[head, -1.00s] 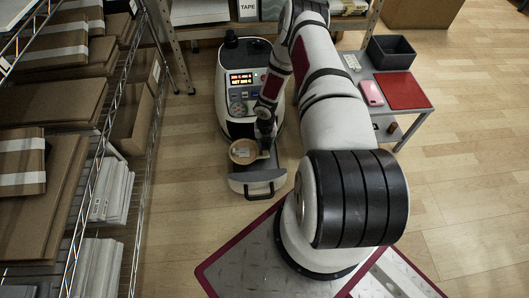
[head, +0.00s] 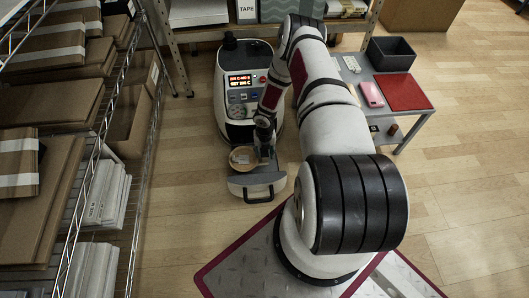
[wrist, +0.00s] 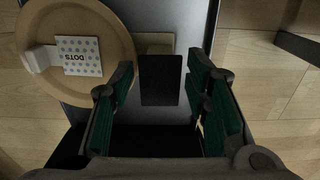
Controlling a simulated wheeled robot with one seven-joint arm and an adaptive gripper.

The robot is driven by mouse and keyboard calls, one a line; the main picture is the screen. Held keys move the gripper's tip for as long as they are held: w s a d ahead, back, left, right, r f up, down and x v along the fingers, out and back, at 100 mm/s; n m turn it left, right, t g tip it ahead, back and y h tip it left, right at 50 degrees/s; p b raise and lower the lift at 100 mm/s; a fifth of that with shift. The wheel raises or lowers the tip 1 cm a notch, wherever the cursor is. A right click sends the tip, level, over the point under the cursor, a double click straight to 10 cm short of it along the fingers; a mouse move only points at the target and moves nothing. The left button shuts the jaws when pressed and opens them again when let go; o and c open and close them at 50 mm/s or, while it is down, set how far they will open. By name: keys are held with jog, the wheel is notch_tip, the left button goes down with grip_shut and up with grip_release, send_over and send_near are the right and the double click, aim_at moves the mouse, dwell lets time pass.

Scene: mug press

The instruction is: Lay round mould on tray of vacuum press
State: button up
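The round mould (head: 240,163) is a pale tan disc over the back left of the vacuum press's grey tray (head: 246,182). In the wrist view the mould (wrist: 98,88) carries a dotted card marked DOTS and a white tab, and its left part reaches past the tray's (wrist: 185,25) left edge. I cannot tell whether it lies fully flat. A dark block (wrist: 162,80) with a tan piece behind it sits at the mould's right side. My gripper (wrist: 162,92) is open, with its green-padded fingers either side of that block and small gaps showing. It also shows at the tray in the head view (head: 264,156).
The white press body (head: 240,60) with a lit display stands behind the tray. A wire shelf (head: 120,130) with cardboard runs along the left. A side table (head: 420,105) at the right holds a grey bin, a pink item and a red mat. Floor between is clear.

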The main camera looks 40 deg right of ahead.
jog(key=shift+r, duration=0.1)
jog(key=w+d+r+m+h+p, duration=0.1)
jog(key=w+r+m+p, duration=0.15)
jog(key=r, duration=1.35)
jog(key=w+d+r+m+h+p, duration=0.1)
jog(key=d+r+m+h+p, duration=0.15)
jog(key=r, duration=1.35)
jog(key=s+a+r+m, duration=0.2)
jog(key=a+r+m, duration=0.15)
jog(key=r, duration=0.65)
jog(key=s+a+r+m, duration=0.25)
jog(key=r+m, duration=0.25)
jog(key=r, duration=0.6)
jog(key=s+a+r+m, duration=0.8)
jog(key=s+a+r, duration=0.1)
jog(key=s+r, duration=0.35)
jog(key=s+a+r+m+y, duration=0.1)
jog(key=s+a+m, duration=0.3)
jog(key=s, duration=0.5)
jog(key=s+a+r+m+y, duration=0.1)
jog(key=s+a+m+y, duration=0.1)
jog(key=s+a+m, duration=0.2)
jog(key=s+a, duration=0.3)
jog(key=s, duration=0.1)
jog(key=shift+s+r, duration=0.4)
